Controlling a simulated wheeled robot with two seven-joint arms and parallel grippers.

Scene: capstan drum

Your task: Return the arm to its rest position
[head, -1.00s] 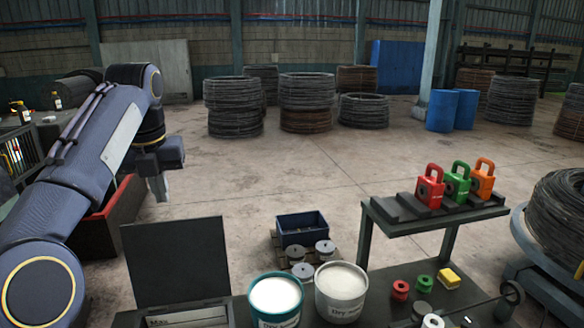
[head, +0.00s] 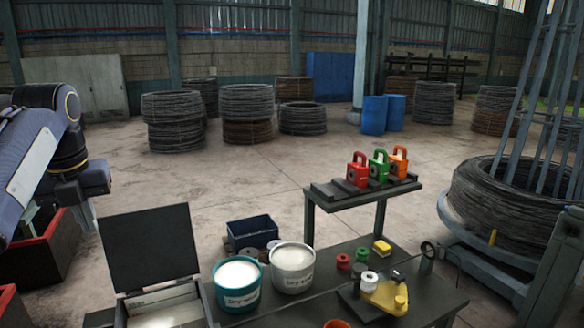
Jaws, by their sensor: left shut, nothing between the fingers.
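My left arm comes in at the left edge of the head view, dark blue-grey and bent downward at the wrist. My left gripper (head: 90,213) hangs fingers down, shut and empty. It is left of and behind the raised lid of the dark box (head: 150,255), beside the red-rimmed dark bin (head: 50,262), and apart from the workbench things. My right gripper is out of view.
A teal bucket (head: 237,285) and a white bucket (head: 292,268) hold white powder. A raised shelf (head: 330,202) carries red, green and orange padlock-shaped blocks. A large wire coil (head: 500,205) stands right. Open floor lies behind the bench.

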